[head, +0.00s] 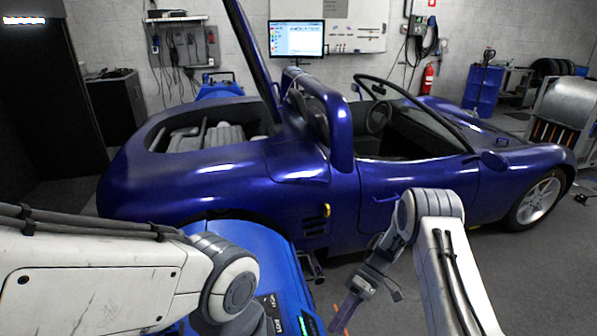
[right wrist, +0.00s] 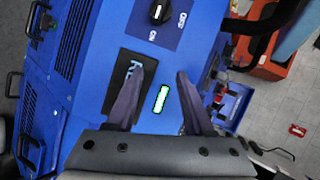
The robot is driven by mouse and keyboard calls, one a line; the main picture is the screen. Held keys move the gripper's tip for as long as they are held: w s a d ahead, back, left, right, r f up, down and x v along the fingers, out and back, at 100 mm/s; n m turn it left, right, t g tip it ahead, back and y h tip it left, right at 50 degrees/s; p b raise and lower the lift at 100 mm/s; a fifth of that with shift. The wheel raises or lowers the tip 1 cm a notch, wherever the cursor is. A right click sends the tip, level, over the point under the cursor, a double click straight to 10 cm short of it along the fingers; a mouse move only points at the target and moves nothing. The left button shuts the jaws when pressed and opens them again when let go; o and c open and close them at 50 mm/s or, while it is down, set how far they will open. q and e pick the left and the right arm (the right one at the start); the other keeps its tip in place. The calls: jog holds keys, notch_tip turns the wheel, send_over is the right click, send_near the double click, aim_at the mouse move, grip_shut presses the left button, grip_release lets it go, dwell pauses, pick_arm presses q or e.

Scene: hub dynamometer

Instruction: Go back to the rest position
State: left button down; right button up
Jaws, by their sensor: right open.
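My right gripper (head: 346,311) hangs at the lower middle of the head view, to the right of the blue dynamometer unit (head: 258,243). In the right wrist view its two fingers (right wrist: 160,98) are apart with nothing between them. Beyond the fingers is the blue housing of the unit (right wrist: 105,45), with a black rotary knob (right wrist: 159,12) marked OFF and ON and a lit green-white indicator (right wrist: 161,99). My left arm enters from the left in the head view, but its gripper is not visible.
A blue convertible car (head: 330,180) with its rear cover raised fills the middle, close beyond my arms. Grey floor (head: 540,270) is clear at the right. A monitor (head: 296,39), fire extinguisher (head: 427,79) and blue drum (head: 483,90) stand at the back.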

jog(key=w+a+r+n+t, duration=0.1)
jog(key=w+a+r+t, duration=0.75)
jog(key=w+a, duration=0.25)
jog(key=w+a+r+m+t+h, duration=0.1)
jog(key=w+a+r+t+h, duration=0.15)
jog(key=r+t, duration=0.7)
jog(key=s+d+r+g+h, duration=0.1)
jog(key=s+d+g, duration=0.1)
jog(key=s, duration=1)
jog(key=s+d+r+g+h, duration=0.2)
jog(key=s+g, duration=0.3)
jog(key=s, duration=0.7)
jog(key=s+d+r+g+h, duration=0.1)
jog(key=s+g, duration=0.3)
jog(key=s, duration=0.8)
jog(key=shift+d+r, duration=0.5)
jog(key=shift+d, duration=0.05)
jog(key=shift+h, duration=0.25)
